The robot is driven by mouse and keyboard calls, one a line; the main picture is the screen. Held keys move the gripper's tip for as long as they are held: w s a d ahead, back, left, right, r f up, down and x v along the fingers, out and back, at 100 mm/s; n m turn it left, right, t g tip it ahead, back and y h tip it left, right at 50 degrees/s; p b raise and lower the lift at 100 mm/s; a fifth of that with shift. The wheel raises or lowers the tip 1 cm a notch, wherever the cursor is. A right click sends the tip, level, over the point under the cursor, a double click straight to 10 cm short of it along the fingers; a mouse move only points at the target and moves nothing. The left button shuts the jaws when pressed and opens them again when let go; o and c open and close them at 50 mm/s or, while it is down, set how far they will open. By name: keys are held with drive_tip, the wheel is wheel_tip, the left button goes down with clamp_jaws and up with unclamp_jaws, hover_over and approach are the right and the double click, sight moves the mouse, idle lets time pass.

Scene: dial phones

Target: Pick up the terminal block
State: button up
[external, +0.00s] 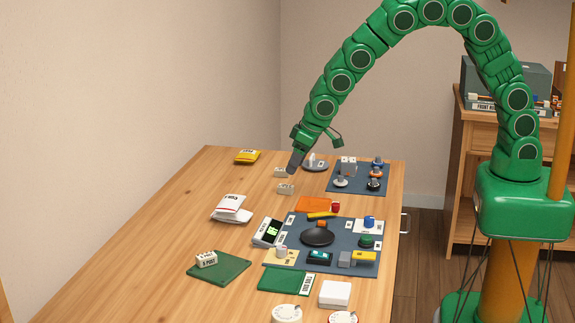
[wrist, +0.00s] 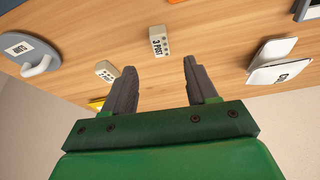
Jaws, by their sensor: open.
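Several small beige blocks look like terminal blocks. One marked "3 POST" (wrist: 159,41) lies on the bare table just beyond my fingertips in the wrist view; it also shows in the external view (external: 285,189). A second beige block (wrist: 107,70) lies to the left of my fingers, with a label too small to read surely; it is close beside my gripper in the external view (external: 280,172). Another (external: 206,259), labelled "POST", sits on a green mat. My gripper (wrist: 159,66) is open and empty, pointing down low over the table in the external view (external: 293,168).
A grey round stand (external: 315,164) is close to the right of my gripper, near a dark mat (external: 345,188) with several knobs. A white stack (external: 230,207) and a yellow item (external: 247,157) lie to the left. A second crowded dark mat (external: 285,261) lies nearer the camera.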

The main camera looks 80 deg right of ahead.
sight(285, 187)
drive_tip(key=shift+x, duration=3.8)
drive_tip(key=shift+a, duration=0.1)
clamp_jaws()
